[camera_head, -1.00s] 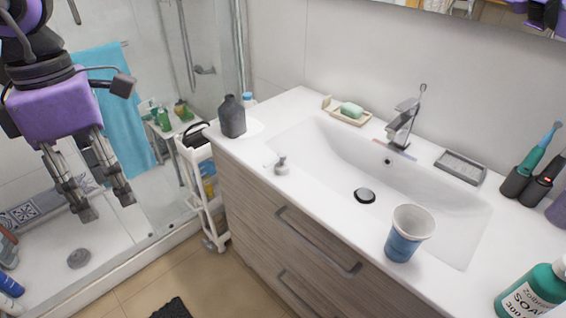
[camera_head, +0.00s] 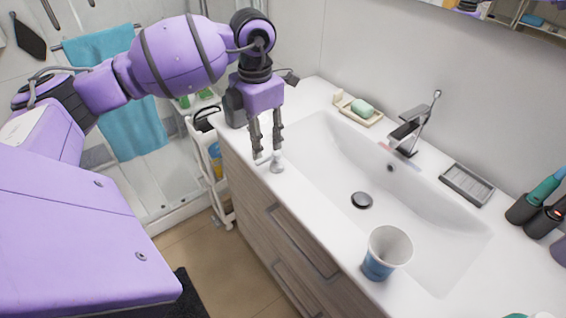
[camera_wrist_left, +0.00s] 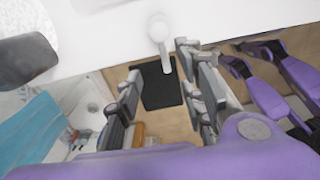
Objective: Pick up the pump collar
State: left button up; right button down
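The pump collar (camera_head: 277,164) is a small pale grey-white piece with a thin spout. It stands on the white counter near the front left edge of the sink. My left gripper (camera_head: 267,150) points down at it, its two fingers apart; the right finger overlaps the collar in the head view. In the left wrist view the collar (camera_wrist_left: 158,32) is at the top centre, with its spout reaching down toward the gap between the open fingers (camera_wrist_left: 160,78). The fingers hold nothing. I cannot tell whether a finger touches the collar. My right gripper is not seen.
A dark bottle (camera_wrist_left: 27,58) stands on the counter; in the head view my gripper partly hides it. A blue-white cup (camera_head: 386,252) is at the front of the sink. A soap dish (camera_head: 360,113) and the faucet (camera_head: 408,130) are behind. A white cart (camera_head: 203,150) stands left of the cabinet.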

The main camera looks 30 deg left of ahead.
aim_at(263, 159)
pick_arm(q)
jog(key=f, duration=0.3)
jog(key=f+p, duration=0.1)
jog(key=f, duration=0.1)
jog(key=shift+s+d+f, duration=0.1)
jog(key=shift+d+f, duration=0.05)
jog(key=shift+d, duration=0.1)
grip_shut()
